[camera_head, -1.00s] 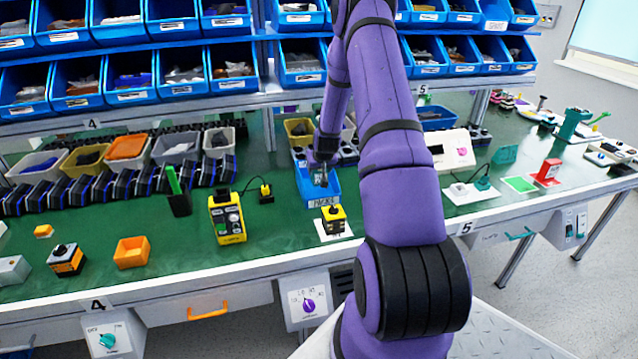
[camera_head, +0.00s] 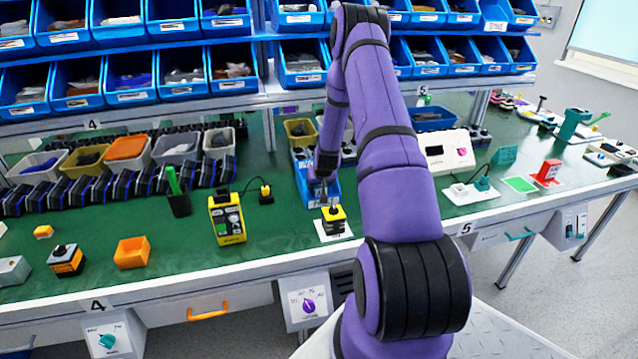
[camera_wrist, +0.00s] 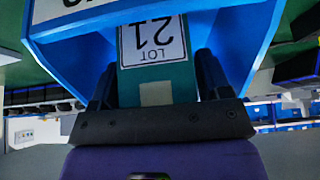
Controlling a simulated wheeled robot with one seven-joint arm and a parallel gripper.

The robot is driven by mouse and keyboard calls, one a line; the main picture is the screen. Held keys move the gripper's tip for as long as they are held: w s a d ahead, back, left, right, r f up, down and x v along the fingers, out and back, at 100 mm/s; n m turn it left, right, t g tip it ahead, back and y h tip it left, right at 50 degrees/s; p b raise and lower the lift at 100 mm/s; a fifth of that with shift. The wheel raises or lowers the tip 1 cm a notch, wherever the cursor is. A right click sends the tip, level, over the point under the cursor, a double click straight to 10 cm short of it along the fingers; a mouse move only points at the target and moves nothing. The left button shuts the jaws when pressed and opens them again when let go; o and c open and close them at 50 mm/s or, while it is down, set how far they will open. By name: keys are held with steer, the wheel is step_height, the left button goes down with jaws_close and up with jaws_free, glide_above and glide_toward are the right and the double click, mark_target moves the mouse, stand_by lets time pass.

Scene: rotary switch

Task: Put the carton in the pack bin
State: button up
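The carton (camera_wrist: 157,80) is a teal box with a white "LOT 21" label, upside down in the wrist view. My gripper (camera_wrist: 157,85) has one dark finger against each side of it. The blue pack bin (camera_wrist: 60,50) lies behind the carton in that view, its white label partly cut off at the top. In the head view my gripper (camera_head: 324,194) is at the front of the pack bin (camera_head: 305,182), which it partly hides. I cannot make out the carton there, nor tell whether its far end is inside the bin.
A yellow-and-black rotary switch (camera_head: 333,218) stands on a white plate just in front of the bin. A yellow control box (camera_head: 228,220) is to the left. A white device with a magenta knob (camera_head: 448,152) is to the right. Shelves of blue bins rise behind.

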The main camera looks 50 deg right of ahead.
steer(key=shift+o, duration=1)
steer(key=shift+r, duration=0.25)
steer(key=s+a+r+n, duration=0.1)
steer(key=s+a+r, duration=0.2)
steer(key=a+r, duration=0.8)
steer(key=s+a+r+n+y, duration=0.1)
steer(key=s+a+r, duration=0.4)
steer(key=r, duration=0.9)
steer(key=s+a+r+n, duration=0.2)
steer(key=a+r, duration=0.8)
steer(key=r, duration=0.3)
steer(key=s+a+r, duration=0.2)
steer(key=s+a, duration=0.2)
steer(key=s, duration=0.3)
steer(key=s+a+r+n+y, duration=0.1)
steer(key=s+a+r, duration=0.2)
steer(key=s+a, duration=0.2)
steer(key=s+a+r+n+y, duration=0.1)
steer(key=s+a+r, duration=0.2)
steer(key=s, duration=0.7)
steer(key=shift+s+a+r, duration=0.25)
steer(key=shift+s+a, duration=0.15)
steer(key=shift+a, duration=0.35)
